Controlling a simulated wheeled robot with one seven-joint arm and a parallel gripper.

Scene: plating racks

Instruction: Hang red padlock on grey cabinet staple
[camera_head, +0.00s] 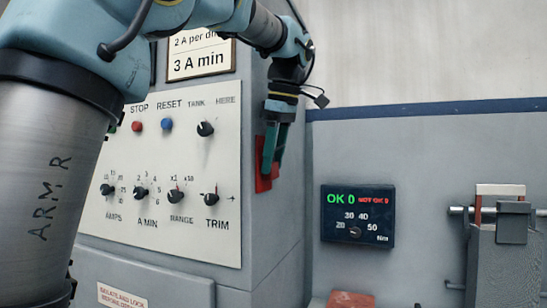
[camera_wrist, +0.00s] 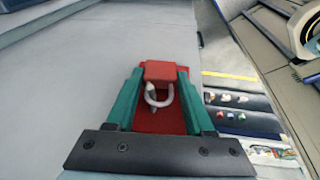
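The red padlock (camera_wrist: 160,71) shows in the wrist view with its pale shackle (camera_wrist: 168,98) toward my palm. My gripper (camera_wrist: 160,78) has green fingers on both sides of the padlock body, and the fingertips appear to touch it. A red plate (camera_wrist: 157,121) lies behind the padlock against the grey cabinet. In the head view my gripper (camera_head: 271,160) points down at the cabinet's right side, in front of the red plate (camera_head: 260,183). A small grey piece (camera_wrist: 153,109) shows at the shackle. I cannot tell whether the shackle is around the staple.
The grey cabinet's front panel (camera_head: 165,225) carries knobs and buttons left of my gripper. A dark OK counter box (camera_head: 357,215) is on the wall to the right. A grey fixture with a metal bar (camera_head: 510,250) stands at far right. The wall above the counter is clear.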

